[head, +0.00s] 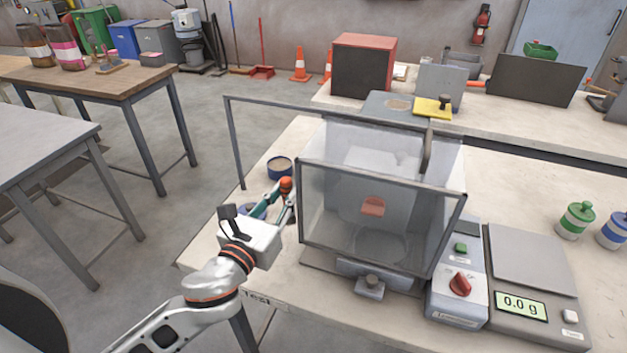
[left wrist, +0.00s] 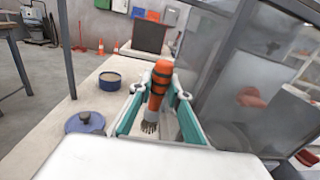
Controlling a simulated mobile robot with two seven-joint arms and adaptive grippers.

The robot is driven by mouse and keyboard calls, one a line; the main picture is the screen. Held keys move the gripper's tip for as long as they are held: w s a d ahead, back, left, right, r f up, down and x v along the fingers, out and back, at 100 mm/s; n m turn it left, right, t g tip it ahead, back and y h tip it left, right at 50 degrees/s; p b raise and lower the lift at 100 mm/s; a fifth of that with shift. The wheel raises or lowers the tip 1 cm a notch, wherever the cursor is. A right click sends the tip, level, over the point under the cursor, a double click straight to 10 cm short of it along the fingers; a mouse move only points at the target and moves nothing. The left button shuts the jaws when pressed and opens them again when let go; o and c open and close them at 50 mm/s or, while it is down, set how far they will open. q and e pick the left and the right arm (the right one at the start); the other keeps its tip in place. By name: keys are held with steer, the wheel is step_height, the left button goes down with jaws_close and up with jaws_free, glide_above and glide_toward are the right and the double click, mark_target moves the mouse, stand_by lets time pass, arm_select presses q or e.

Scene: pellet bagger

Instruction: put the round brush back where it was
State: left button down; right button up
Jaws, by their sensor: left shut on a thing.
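The round brush (left wrist: 159,80) has an orange handle with a dark band and dark bristles pointing down. My left gripper (left wrist: 154,100) is shut on its handle and holds it upright. In the head view the left gripper (head: 284,193) is at the left of the bagger (head: 382,215), and only the orange top of the brush (head: 286,184) shows between the fingers. Whether the bristles touch the table cannot be told. My right gripper is in neither view.
A blue-rimmed open tin (head: 280,168) stands just behind the gripper. A blue lid with a knob (left wrist: 85,122) lies on the table (left wrist: 92,85) to the left. The bagger's clear guard (head: 375,215) is close on the right. A scale (head: 520,290) stands farther right.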

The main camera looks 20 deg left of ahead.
arm_select(q)
steer(key=w+b, duration=0.3)
steer(key=w, duration=2)
steer(key=f, duration=0.2)
steer(key=f+b, duration=0.1)
steer(key=f, duration=0.1)
steer(key=f+b, duration=0.1)
steer(key=f, duration=0.2)
steer(key=shift+w, duration=0.4)
steer(key=shift+r, duration=0.15)
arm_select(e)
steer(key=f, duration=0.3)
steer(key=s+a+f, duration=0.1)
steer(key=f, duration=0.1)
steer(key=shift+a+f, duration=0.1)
arm_select(q)
steer(key=c, duration=1.9)
jaws_free()
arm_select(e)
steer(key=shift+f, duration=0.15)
